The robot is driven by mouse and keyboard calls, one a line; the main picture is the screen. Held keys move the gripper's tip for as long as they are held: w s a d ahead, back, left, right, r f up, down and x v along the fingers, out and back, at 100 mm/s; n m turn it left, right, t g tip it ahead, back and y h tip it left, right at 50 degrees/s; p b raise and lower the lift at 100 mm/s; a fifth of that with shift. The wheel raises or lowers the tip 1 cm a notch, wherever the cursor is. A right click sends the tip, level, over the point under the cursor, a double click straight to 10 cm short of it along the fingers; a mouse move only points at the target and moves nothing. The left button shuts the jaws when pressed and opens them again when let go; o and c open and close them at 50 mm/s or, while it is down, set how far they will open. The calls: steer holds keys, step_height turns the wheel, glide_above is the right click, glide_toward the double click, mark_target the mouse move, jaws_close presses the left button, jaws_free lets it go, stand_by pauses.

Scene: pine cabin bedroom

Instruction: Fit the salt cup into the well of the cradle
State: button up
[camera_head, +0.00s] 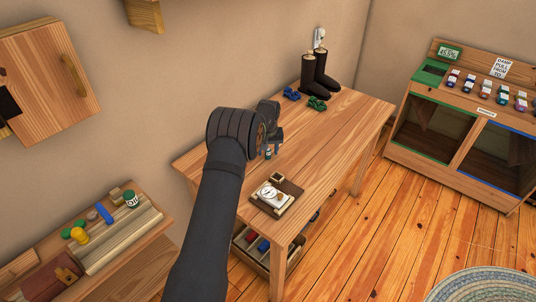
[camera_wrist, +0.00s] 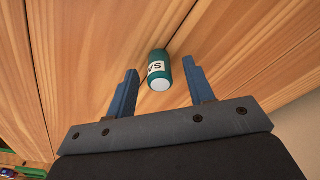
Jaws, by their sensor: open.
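The salt cup (camera_wrist: 158,66) is a small teal cylinder with a white label, partly readable as "SA", and a pale end. In the wrist view it is between and slightly beyond the fingertips of my gripper (camera_wrist: 160,68), with a gap on both sides. My gripper is open. In the head view my gripper (camera_head: 271,148) is low over the far left part of the table, and the teal cup (camera_head: 268,154) shows just under it. A small wooden block with a dark hollow (camera_head: 277,178), possibly the cradle, is nearer the camera on the table.
Black boots (camera_head: 317,78) and small blue and green items stand at the table's far end. The right of the table (camera_head: 330,140) is clear. A low shelf (camera_head: 100,245) is at left.

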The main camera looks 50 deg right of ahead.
steer(key=shift+c, duration=0.5)
jaws_close()
